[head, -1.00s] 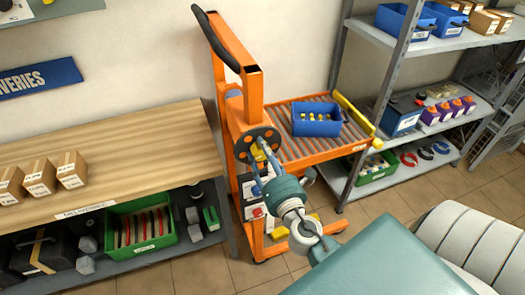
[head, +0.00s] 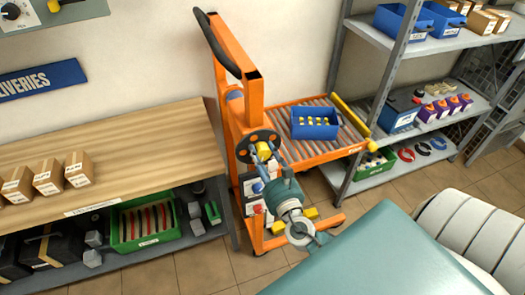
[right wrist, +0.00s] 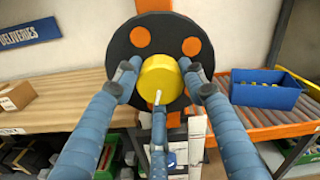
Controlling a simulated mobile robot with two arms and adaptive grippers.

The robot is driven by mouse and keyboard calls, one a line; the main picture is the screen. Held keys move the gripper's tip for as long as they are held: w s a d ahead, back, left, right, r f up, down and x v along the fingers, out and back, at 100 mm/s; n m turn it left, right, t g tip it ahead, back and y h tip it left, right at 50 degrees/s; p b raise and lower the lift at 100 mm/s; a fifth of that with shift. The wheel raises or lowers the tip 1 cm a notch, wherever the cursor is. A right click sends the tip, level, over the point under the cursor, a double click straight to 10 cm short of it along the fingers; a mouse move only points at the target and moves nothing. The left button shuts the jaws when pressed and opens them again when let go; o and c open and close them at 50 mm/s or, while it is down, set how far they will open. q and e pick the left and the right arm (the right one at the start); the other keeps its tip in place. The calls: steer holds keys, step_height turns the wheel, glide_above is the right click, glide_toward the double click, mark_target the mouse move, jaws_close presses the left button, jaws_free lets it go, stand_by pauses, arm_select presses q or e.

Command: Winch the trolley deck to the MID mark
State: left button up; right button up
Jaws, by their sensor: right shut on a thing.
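The orange trolley (head: 221,125) stands against the wall between bench and shelves. Its roller deck (head: 343,138) sticks out to the right and carries a blue bin (head: 313,132) with small yellow-topped items. On the mast is a round black winch wheel (head: 243,146) with orange spots. Its yellow knob (right wrist: 160,78) faces the right wrist camera. My right gripper (right wrist: 160,85) is shut on the yellow knob, with blue fingers on both sides; it also shows in the head view (head: 270,165). No MID mark is readable. My left gripper is out of view.
A wooden bench (head: 130,150) with cardboard boxes (head: 46,176) stands left; a green crate (head: 145,222) sits below it. Grey shelving (head: 440,48) stands close to the deck on the right. A teal surface (head: 365,255) fills the lower right foreground.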

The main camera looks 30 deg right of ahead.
steer(key=shift+s+f+n+p, duration=0.15)
steer(key=shift+n+p, duration=0.7)
steer(key=shift+n, duration=0.85)
steer(key=shift+f, duration=0.1)
steer(key=o, duration=0.9)
steer(key=shift+o, duration=1.3)
steer(key=shift+s, duration=0.1)
steer(key=v, duration=1.1)
steer(key=shift+s, duration=0.3)
